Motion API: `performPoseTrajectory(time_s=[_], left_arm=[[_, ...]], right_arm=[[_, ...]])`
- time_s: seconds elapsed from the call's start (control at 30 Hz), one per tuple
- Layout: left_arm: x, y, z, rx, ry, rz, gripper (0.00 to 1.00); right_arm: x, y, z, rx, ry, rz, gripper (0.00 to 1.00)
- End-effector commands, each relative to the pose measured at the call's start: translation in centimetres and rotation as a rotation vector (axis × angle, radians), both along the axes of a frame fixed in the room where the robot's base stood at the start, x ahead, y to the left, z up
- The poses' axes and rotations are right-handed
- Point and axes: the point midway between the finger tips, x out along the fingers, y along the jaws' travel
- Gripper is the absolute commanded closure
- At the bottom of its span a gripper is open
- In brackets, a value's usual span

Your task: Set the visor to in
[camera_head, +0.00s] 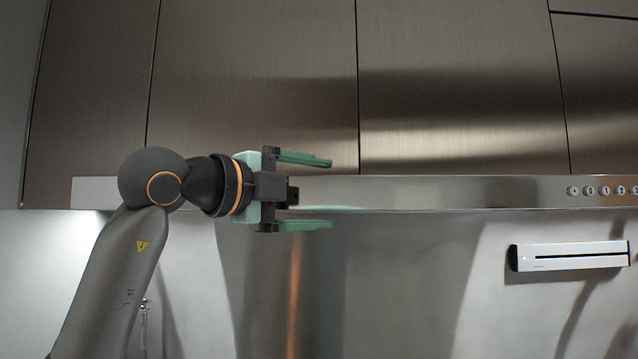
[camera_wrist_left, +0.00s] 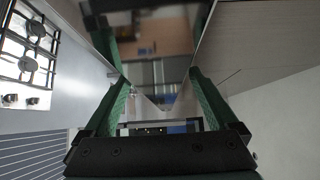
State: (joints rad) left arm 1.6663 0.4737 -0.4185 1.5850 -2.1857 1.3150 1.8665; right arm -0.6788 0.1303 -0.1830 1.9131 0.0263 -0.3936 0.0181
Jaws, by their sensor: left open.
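The visor (camera_head: 450,192) is the long brushed-steel front strip of the range hood, running across the head view under the cabinets, with round buttons at its right end. My left gripper (camera_head: 328,193) is open, with its green fingers one above the other and pointing right. In the head view it overlaps the left part of the visor; I cannot tell whether it touches. In the left wrist view the two green fingers (camera_wrist_left: 158,75) stand apart, with nothing clearly held between them. My arm hides part of the strip's left end. My right gripper is not seen.
Brown metallic cabinets (camera_head: 455,80) fill the space above the visor. A white slotted wall unit (camera_head: 570,257) hangs below it at the right. A hob (camera_wrist_left: 32,50) and part of the striped runner (camera_wrist_left: 35,158) show at the left of the left wrist view.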

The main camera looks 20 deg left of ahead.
Motion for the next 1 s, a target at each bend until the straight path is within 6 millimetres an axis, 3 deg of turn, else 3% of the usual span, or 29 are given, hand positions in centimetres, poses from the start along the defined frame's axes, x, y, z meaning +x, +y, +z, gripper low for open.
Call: performPoseTrajectory(time_s=[0.4, 1.0], left_arm=[[0.69, -0.39, -0.1, 0.001, 0.0, 0.0, 0.1], [0.66, -0.36, -0.08, 0.001, 0.0, 0.0, 0.77]], right_arm=[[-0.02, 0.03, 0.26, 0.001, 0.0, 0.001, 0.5], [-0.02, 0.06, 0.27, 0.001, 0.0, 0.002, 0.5]])
